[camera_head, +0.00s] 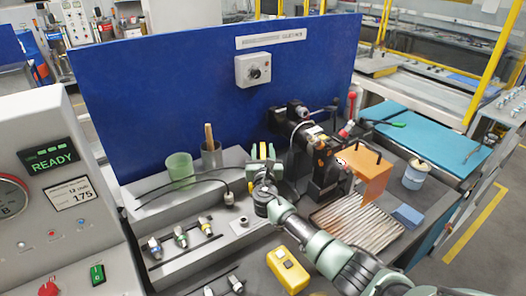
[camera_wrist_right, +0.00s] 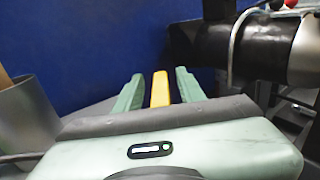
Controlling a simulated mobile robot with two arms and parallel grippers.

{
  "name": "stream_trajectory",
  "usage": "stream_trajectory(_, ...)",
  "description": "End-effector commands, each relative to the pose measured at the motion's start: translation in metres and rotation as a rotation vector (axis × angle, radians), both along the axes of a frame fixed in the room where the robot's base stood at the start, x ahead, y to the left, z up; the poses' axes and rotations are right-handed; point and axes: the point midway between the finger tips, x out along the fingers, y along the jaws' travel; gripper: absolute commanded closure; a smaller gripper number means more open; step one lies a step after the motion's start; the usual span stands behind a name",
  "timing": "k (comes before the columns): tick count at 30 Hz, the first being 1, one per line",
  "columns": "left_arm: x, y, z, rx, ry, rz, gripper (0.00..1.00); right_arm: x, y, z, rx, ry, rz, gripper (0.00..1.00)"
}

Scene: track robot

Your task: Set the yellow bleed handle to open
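The yellow bleed handle (camera_wrist_right: 160,90) stands between the two green fingers of my right gripper (camera_wrist_right: 157,82) in the right wrist view. A gap shows on each side of it, so the fingers are open and do not appear to touch it. In the head view my right gripper (camera_head: 262,153) is near the foot of the blue panel, left of the black machine (camera_head: 325,165). A bit of the yellow handle (camera_head: 263,150) shows between its fingers; the handle's base is hidden. My left gripper is not in view.
The blue panel (camera_head: 190,100) stands close behind my right gripper. A metal cup (camera_head: 211,155) and a green cup (camera_head: 180,168) are to its left. The black machine, with an orange plate (camera_head: 367,178), is close on the right. A yellow box (camera_head: 288,270) lies in front.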

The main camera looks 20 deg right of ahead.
Motion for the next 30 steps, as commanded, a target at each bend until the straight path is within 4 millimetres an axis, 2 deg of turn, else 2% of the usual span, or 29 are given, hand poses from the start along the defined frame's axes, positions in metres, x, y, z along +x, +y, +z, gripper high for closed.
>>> stream_trajectory(5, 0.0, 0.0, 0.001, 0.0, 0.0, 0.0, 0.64, -0.007, 0.003, -0.001, 0.0, 0.0, 0.001, 0.61)
stream_trajectory(18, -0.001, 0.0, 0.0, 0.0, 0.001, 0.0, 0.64, -0.065, 0.026, -0.001, -0.001, 0.0, 0.001, 0.61)
stream_trajectory(29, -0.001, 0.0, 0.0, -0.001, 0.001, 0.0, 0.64, -0.073, 0.029, 0.0, 0.0, 0.0, 0.0, 0.61)
stream_trajectory(30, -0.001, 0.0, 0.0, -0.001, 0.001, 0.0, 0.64, -0.072, 0.029, 0.0, 0.0, 0.0, 0.0, 0.64)
